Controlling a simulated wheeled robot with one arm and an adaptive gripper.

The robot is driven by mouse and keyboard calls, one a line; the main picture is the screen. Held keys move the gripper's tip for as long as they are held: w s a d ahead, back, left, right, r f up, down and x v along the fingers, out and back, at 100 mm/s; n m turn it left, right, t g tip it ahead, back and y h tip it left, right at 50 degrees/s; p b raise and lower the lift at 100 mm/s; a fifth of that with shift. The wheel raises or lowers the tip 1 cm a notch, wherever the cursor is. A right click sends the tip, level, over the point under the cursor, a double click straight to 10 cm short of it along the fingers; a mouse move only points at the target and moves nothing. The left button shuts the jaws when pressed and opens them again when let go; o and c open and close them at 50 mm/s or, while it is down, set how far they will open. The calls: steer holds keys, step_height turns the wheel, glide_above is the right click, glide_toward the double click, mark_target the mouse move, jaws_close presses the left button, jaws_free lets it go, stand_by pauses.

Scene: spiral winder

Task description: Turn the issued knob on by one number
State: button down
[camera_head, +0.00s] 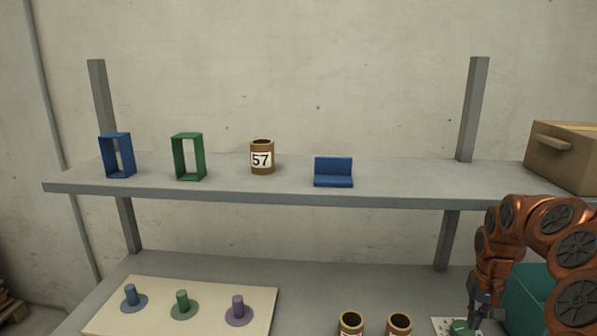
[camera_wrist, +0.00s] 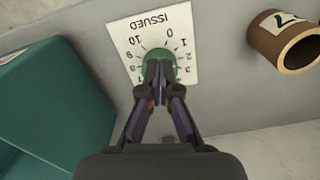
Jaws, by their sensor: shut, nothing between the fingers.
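The issued knob is a green round knob (camera_wrist: 155,57) on a white dial card (camera_wrist: 180,22). In the wrist view the card reads "ISSUED" upside down, with numbers from 0 to 10 around the knob. In the head view the knob (camera_head: 460,327) is at the lower right, partly cut off by the frame edge. My gripper (camera_wrist: 160,68) is shut, its fingertips together over the knob; it also shows in the head view (camera_head: 477,318). I cannot tell whether the tips touch the knob. The fingers hide part of the knob, and its setting is unclear.
A teal bin (camera_wrist: 45,110) stands close beside the card, and brown cups (camera_head: 351,323) stand on its other side. A board with three coloured pegs (camera_head: 255,297) lies at left. The upper shelf (camera_head: 400,180) holds frames, a "57" cup (camera_head: 262,165) and a box (camera_head: 570,165).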

mark_target(462, 334)
steer(key=shift+w+a+f+m+p, duration=0.1)
steer(key=shift+f+m+p, duration=0.35)
steer(key=shift+m+p, duration=0.7)
steer(key=shift+w+a+f+m+p, duration=0.1)
steer(key=shift+f+m+p, duration=0.3)
steer(key=shift+m+p, duration=0.7)
steer(key=shift+n, duration=0.35)
steer(key=shift+f+b, duration=0.55)
steer(key=shift+f, duration=1.85)
steer(key=shift+w+d, duration=0.1)
steer(key=shift+w, duration=0.05)
steer(key=shift+w+a+r+b, duration=0.1)
steer(key=shift+w+a+b, duration=0.2)
steer(key=shift+b, duration=1.6)
steer(key=shift+s+a+b, duration=0.1)
steer(key=shift+s+b, duration=0.05)
steer(key=shift+b, duration=0.2)
